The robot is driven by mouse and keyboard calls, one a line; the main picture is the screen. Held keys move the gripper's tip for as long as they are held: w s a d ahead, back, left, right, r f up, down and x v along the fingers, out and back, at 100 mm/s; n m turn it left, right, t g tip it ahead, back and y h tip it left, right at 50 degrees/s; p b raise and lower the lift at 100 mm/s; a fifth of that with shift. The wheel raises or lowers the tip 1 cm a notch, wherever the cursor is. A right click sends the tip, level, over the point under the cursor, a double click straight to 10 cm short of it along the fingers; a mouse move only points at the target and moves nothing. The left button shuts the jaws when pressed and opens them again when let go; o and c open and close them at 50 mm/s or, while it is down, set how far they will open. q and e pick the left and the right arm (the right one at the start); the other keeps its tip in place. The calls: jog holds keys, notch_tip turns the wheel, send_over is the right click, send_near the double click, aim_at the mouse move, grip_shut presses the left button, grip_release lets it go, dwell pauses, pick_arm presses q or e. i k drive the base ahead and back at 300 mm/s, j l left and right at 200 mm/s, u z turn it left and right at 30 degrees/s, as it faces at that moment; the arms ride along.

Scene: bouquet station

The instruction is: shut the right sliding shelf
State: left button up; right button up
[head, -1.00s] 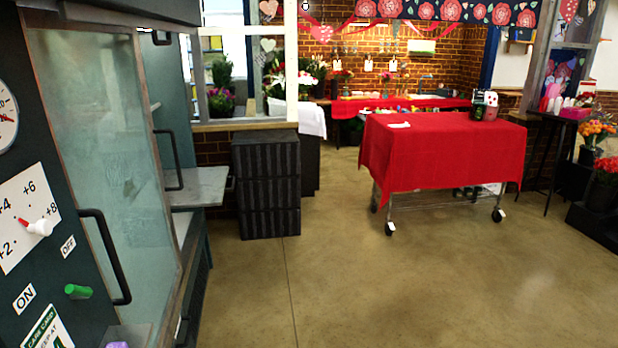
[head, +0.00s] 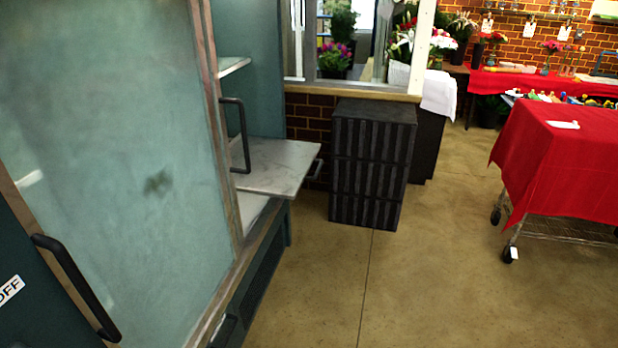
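A pale marbled sliding shelf (head: 277,166) sticks out of the right part of the dark green cabinet on the left. A dark handle (head: 314,170) shows at its outer right end. Another black upright handle (head: 237,135) stands just in front of the shelf's left part and hides a bit of it. A frosted glass door (head: 115,160) with a black handle (head: 77,288) covers the near part of the cabinet. Neither of my grippers is in view.
A black ribbed crate stack (head: 372,165) stands on the floor just beyond the shelf. A cart under a red cloth (head: 560,160) stands at the right. The concrete floor (head: 420,270) between cabinet and cart is clear. A brick wall with a window ledge (head: 340,92) lies behind.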

aim_at(279, 167)
jog(key=i+l+u, duration=0.1)
jog(key=u, duration=0.25)
jog(key=i+l+u, duration=0.65)
jog(key=l+u, duration=0.15)
jog(key=l, duration=0.1)
